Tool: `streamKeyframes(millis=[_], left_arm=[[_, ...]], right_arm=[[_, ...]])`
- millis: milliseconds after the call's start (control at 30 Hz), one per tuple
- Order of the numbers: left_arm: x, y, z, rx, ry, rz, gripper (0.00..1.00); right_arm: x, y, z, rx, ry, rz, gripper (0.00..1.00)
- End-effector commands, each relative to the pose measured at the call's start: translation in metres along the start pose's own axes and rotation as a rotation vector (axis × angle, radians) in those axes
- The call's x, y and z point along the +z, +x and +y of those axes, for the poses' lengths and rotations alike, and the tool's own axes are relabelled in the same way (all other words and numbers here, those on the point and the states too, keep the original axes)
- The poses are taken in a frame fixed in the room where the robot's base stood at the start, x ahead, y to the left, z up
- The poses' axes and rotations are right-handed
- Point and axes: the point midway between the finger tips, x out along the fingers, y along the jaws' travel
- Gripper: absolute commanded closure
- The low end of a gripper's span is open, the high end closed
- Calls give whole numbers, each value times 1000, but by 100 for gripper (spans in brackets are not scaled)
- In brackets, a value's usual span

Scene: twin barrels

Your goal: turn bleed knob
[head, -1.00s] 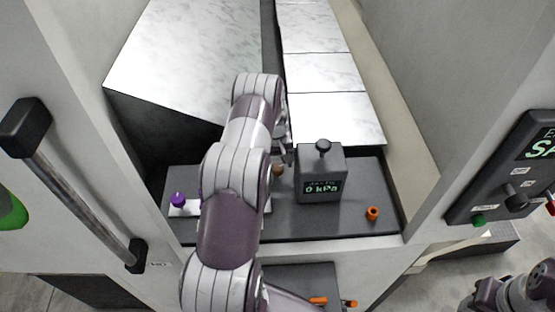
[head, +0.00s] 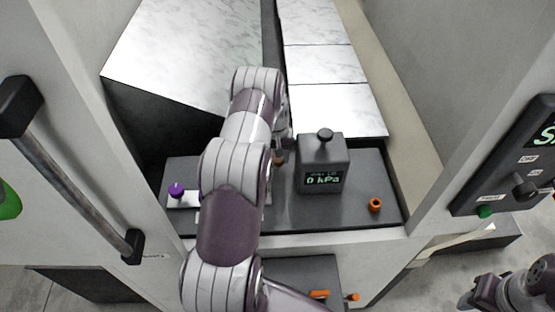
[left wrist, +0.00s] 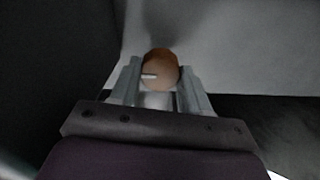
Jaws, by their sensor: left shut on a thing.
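In the left wrist view a round brown knob (left wrist: 165,70) with a short white mark on its face sits between the two fingers of my left gripper (left wrist: 158,85), which is shut on it. In the head view the brown knob (head: 279,159) shows only as a small piece just left of the gauge box, and my left gripper (head: 284,140) is mostly hidden behind my own arm. The dark grey gauge box (head: 322,165) has a black knob on top and reads 0 kPa. My right gripper's fingers are not visible; only part of that arm shows at the lower right.
A purple knob (head: 176,190) stands on a white plate at the tray's left, and an orange ring-like piece (head: 375,204) at its right. A door handle (head: 75,185) is on the left. A control panel (head: 515,170) is on the right wall. Orange pieces (head: 319,294) lie below.

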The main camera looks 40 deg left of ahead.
Motion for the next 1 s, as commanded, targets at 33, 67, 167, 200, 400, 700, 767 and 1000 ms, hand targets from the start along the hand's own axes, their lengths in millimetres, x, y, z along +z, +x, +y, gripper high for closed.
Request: streamKeyframes(millis=[33, 67, 167, 200, 400, 700, 767, 1000], left_arm=[[0, 1, 0, 0, 13, 0, 84], [0, 0, 0, 0, 16, 0, 84], [0, -1, 0, 0, 16, -1, 84], [0, -1, 0, 0, 15, -1, 84], [0, -1, 0, 0, 14, -1, 28], [0, -4, 0, 0, 13, 1, 28], [-1, -9, 0, 0, 13, 1, 28], [-1, -57, 0, 0, 13, 5, 28]], right_arm=[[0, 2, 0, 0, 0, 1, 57], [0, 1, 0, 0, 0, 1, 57], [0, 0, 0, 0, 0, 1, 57], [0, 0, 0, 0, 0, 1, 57], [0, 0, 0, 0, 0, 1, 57], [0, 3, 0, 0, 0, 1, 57], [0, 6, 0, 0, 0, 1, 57], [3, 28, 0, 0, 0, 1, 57]])
